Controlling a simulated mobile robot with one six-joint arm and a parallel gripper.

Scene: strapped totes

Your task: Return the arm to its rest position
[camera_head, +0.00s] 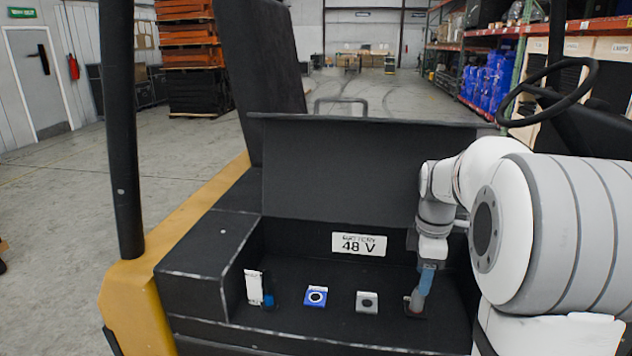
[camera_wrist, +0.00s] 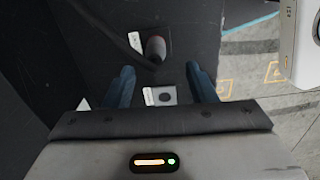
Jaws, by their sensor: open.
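My gripper (camera_head: 425,280) hangs low at the right end of the black compartment, its blue fingers pointing down. It also shows in the wrist view (camera_wrist: 160,84), where its two fingers are spread apart with nothing clamped between them. Just below the fingertips in the head view is a brownish-grey plug-like part (camera_head: 415,303) on a dark plate. A rounded dark plug (camera_wrist: 156,48) with a dark cable beside it lies beyond the fingers in the wrist view. My white and grey arm reaches in from the right.
A grey square fitting (camera_head: 367,302), a blue square fitting (camera_head: 316,297) and a white upright part (camera_head: 253,287) line the compartment floor. Its back wall bears a 48 V label (camera_head: 359,244). A raised black lid (camera_head: 360,165), a black post (camera_head: 122,130) and a steering wheel (camera_head: 548,92) stand around it.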

